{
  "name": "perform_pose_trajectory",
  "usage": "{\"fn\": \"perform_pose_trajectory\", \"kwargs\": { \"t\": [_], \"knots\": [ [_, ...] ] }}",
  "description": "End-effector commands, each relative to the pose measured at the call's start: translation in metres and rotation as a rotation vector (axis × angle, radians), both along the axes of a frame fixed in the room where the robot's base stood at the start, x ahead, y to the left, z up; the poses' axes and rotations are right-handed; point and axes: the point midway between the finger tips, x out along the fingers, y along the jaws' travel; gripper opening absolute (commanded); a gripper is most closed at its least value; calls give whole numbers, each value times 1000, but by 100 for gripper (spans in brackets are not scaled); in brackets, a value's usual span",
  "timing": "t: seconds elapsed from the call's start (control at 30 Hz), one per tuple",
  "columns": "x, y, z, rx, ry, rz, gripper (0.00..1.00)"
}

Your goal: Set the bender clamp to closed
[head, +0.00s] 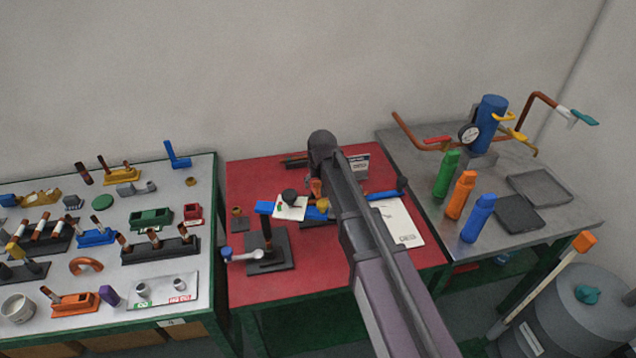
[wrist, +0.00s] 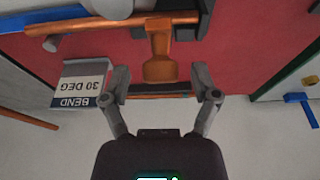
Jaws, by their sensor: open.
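The orange bender clamp (wrist: 160,62) shows in the wrist view as a wide handle on the dark bender body. My gripper (wrist: 161,76) is open, with one finger on each side of the clamp handle and visible gaps between. I cannot tell how deep the handle sits between the fingers. My arm hides part of the bender, and my fingers are not visible there. An orange-brown rod (wrist: 110,22) crosses beside the clamp in the wrist view.
A "BEND 30 DEG" sign (wrist: 80,84) stands close to one finger. The red table (head: 305,272) also holds a dark stand (head: 270,252) and white sheets (head: 400,222). A crowded parts table (head: 215,170) is on the left, and a grey table with bottles (head: 550,225) on the right.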

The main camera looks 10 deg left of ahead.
Motion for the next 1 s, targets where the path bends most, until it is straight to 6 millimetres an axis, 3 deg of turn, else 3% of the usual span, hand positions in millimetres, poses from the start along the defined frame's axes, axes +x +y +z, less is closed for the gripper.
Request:
{"fn": "perform_pose_trajectory", "kwargs": {
  "t": [0.27, 0.8, 1.0],
  "knots": [
    [2, 1, 28, -16, 35, 0, 78],
    [4, 3, 118, -85, 185, 1, 78],
    [4, 3, 135, -102, 221, 1, 78]
  ]
}}
